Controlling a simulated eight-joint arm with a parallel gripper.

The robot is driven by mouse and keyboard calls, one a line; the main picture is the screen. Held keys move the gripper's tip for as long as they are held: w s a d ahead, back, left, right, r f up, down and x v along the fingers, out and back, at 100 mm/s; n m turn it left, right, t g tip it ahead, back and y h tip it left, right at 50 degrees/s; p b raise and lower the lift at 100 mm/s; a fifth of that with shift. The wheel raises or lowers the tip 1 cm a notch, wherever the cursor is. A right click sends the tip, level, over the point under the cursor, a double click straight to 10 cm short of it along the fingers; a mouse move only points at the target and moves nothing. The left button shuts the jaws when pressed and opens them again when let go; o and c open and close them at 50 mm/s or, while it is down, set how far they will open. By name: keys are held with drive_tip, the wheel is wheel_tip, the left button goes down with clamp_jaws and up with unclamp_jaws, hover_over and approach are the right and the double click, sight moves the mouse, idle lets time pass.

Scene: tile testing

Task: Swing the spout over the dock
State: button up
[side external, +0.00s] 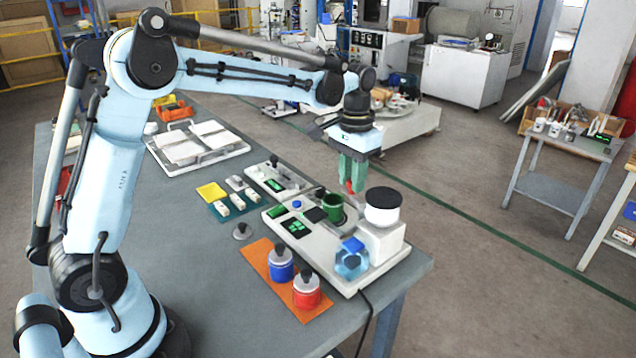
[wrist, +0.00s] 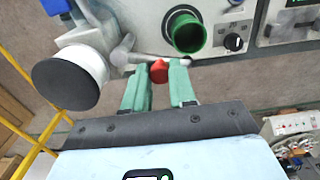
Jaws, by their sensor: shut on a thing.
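My gripper (side external: 351,184) points down at the back of the white machine (side external: 374,280). Its green fingers are shut on a small red tip (wrist: 159,71), which also shows between the fingers in the side view. A grey spout (wrist: 122,50) lies just left of the red tip in the wrist view; whether the two are joined is hard to see. A green round cup (side external: 333,203) stands in the machine, close in front of the fingers; it also shows in the wrist view (wrist: 188,34). I cannot tell whether its seat is the dock. The fingers partly hide the spout in the side view.
A white canister with a black top (side external: 384,206) stands close right of my gripper. Two capped jars, blue (side external: 281,265) and red (side external: 306,291), stand on an orange mat (side external: 262,262). A smaller panel (side external: 275,183) is at left.

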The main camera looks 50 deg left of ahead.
drive_tip(key=shift+s+a, duration=0.1)
drive_tip(key=shift+s, duration=0.8)
drive_tip(key=shift+a, duration=0.1)
drive_tip(key=o, duration=0.9)
wheel_tip(320, 180, up, 6)
idle(0.6)
